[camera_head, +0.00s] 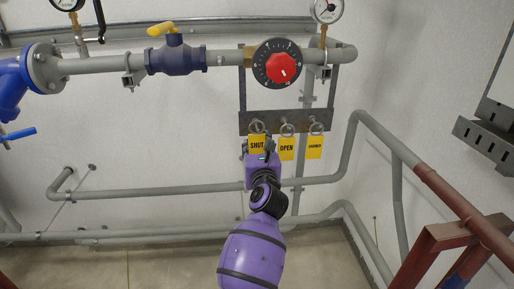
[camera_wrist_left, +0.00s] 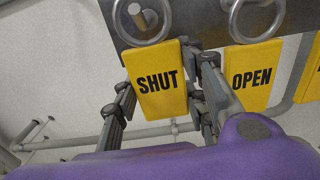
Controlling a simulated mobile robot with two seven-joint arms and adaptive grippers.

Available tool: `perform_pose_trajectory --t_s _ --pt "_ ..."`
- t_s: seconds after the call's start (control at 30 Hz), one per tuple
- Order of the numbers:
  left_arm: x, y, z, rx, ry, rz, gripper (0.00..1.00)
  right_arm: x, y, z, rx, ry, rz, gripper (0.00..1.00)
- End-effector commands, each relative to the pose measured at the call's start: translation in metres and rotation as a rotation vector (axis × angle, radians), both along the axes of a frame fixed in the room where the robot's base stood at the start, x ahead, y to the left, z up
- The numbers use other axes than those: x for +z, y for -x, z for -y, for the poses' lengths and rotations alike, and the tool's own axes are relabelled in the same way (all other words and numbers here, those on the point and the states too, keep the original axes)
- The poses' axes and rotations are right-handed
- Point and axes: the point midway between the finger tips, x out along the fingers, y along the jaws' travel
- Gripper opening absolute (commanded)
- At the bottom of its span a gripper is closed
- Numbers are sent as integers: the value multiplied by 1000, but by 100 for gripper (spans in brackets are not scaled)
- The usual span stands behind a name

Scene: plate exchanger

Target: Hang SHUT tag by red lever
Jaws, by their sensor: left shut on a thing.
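The yellow SHUT tag (camera_head: 257,143) is at the left end of a dark hook plate (camera_head: 270,116) on the wall, under a metal ring. The ring (camera_wrist_left: 140,20) is still at the plate, above the tag. My left gripper (camera_head: 258,154) comes up from below and is shut on the SHUT tag, with grey fingers on both sides of it. In the left wrist view the SHUT tag (camera_wrist_left: 158,80) faces me, slightly tilted. No lever that is clearly red shows; a red knob (camera_head: 283,67) sits on a black dial above the plate. My right gripper is out of view.
The yellow OPEN tag (camera_head: 287,148) and another yellow tag (camera_head: 315,147) hang close to the right. A blue valve (camera_head: 174,58) with a yellow handle (camera_head: 161,29) is on the upper pipe. A blue lever (camera_head: 20,133) is far left. A rusty red frame (camera_head: 437,240) stands lower right.

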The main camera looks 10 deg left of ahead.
Motion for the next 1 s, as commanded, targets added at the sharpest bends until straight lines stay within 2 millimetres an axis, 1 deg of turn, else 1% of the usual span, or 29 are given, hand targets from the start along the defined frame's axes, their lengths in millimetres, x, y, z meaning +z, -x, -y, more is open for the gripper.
perform_pose_trajectory --t_s 0.2,0.33,1.0 --pt "0 0 0 0 0 0 15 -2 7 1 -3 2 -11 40" --pt "0 2 1 0 0 0 15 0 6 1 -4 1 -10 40" --pt "2 34 11 0 1 0 15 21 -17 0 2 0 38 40"
